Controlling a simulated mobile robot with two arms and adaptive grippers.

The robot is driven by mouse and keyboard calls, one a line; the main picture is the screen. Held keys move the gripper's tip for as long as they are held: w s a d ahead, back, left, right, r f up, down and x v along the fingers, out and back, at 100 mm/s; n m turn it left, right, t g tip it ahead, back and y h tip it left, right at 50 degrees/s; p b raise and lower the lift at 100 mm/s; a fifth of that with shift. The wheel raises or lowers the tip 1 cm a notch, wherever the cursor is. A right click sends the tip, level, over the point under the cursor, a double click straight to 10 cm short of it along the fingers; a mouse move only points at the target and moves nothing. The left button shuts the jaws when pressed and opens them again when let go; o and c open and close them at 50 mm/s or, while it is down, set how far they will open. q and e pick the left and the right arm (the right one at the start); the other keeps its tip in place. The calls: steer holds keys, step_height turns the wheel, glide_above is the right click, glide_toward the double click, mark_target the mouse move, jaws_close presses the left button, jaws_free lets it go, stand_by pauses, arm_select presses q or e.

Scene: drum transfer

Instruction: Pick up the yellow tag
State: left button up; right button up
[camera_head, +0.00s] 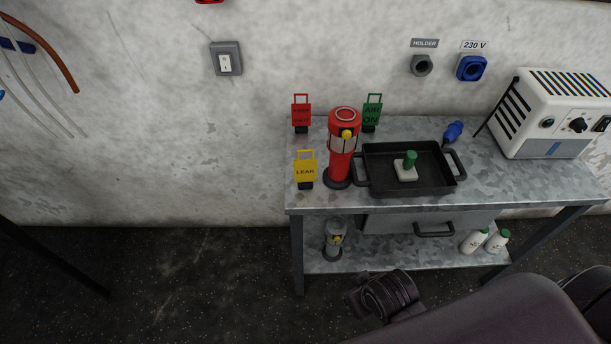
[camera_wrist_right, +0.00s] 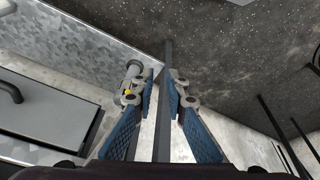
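The yellow tag (camera_head: 305,172), lettered LEAK, stands upright in a small dark base at the left front of the metal table's top (camera_head: 480,190). It is just left of a red cylinder with a yellow knob (camera_head: 341,165). My right gripper shows in the right wrist view (camera_wrist_right: 162,88), open, with a gap between its blue-padded fingers and nothing held. A table leg (camera_wrist_right: 166,62) is seen behind that gap. The yellow tag is not seen in the right wrist view. In the head view my right arm comes in low at the right, below the tabletop. My left gripper is not in view.
A red tag (camera_head: 301,115) and a green tag (camera_head: 372,112) stand behind. A black tray (camera_head: 380,184) holds a green-handled piece (camera_head: 409,163). A white box (camera_head: 553,120) stands at right. The lower shelf holds a small grey cylinder (camera_head: 334,240) and white bottles (camera_head: 474,241).

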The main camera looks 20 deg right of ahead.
steer(key=w+d+r+n+t+h, duration=0.1)
steer(key=w+d+r+n+t, duration=0.2)
steer(key=w+r+t, duration=0.35)
steer(key=w+d+r+n+t+h, duration=0.2)
steer(key=w+d+r+n+t, duration=0.1)
steer(key=w+r, duration=0.7)
steer(key=n+t+y, duration=0.5)
steer(key=n+y, duration=0.1)
steer(key=n, duration=0.6)
glide_toward(305, 150)
steer(key=w, duration=0.3)
steer(key=w+p, duration=0.1)
steer(key=w, duration=0.2)
steer(key=w+a+p, duration=0.1)
steer(key=w, duration=0.2)
steer(key=shift+w+a, duration=0.1)
steer(key=shift+a, duration=0.1)
steer(key=shift+w+a+f, duration=0.1)
steer(key=shift+w+f, duration=0.05)
steer(key=shift+w, duration=0.3)
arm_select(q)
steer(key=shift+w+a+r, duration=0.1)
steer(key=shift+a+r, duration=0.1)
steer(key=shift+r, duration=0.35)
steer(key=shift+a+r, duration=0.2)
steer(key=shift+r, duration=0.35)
arm_select(e)
jaws_close()
